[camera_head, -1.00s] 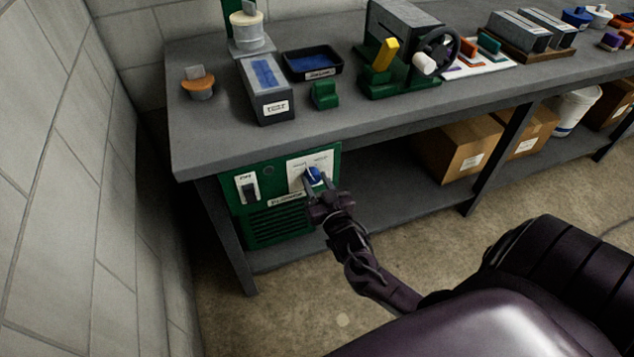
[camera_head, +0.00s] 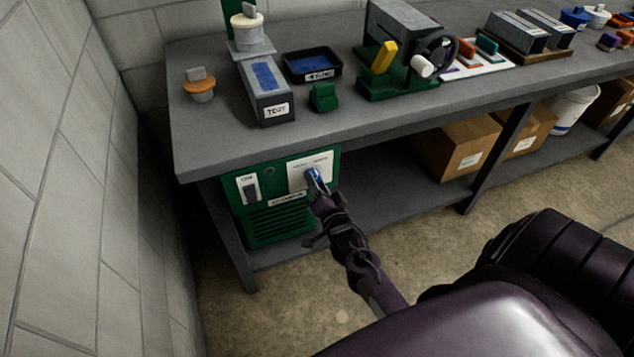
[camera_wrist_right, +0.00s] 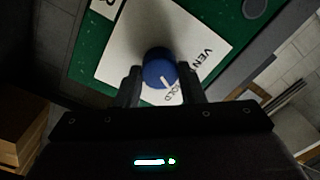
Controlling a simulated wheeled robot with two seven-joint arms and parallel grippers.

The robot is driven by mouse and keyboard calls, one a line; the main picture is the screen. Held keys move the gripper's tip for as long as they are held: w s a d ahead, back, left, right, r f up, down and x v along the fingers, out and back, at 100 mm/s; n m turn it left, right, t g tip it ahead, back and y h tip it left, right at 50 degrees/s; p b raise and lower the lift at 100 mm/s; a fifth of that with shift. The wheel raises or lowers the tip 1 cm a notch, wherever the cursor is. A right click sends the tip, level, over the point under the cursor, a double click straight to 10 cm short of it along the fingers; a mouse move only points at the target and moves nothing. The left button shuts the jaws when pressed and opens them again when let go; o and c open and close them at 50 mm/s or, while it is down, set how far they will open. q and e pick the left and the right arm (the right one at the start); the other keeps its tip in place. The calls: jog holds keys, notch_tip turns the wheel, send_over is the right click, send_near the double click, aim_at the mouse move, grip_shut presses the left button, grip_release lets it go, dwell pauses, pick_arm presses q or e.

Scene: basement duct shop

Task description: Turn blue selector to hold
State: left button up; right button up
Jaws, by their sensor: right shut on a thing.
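The blue selector (camera_head: 312,173) is a round knob on a white label plate (camera_head: 298,181), on the front of a green panel box under the bench. It also shows in the right wrist view (camera_wrist_right: 157,66), with a white pointer mark directed towards the partly hidden "HOLD" lettering. The lettering "VEN" shows further along the plate. My right gripper (camera_head: 316,183) is shut on the knob, one finger on each side, as the right wrist view (camera_wrist_right: 160,76) shows. My left gripper is out of view.
A dark switch (camera_head: 250,190) is left of the plate, with vent slots (camera_head: 277,225) below. The bench top (camera_head: 215,135) overhangs the box. Cardboard boxes (camera_head: 457,149) sit on the lower shelf to the right. A block wall is on the left.

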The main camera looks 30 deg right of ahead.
jog(key=shift+m, duration=0.8)
jog(key=o, duration=1)
jog(key=v, duration=0.7)
jog(key=shift+s+a, duration=0.15)
jog(key=shift+s, duration=0.25)
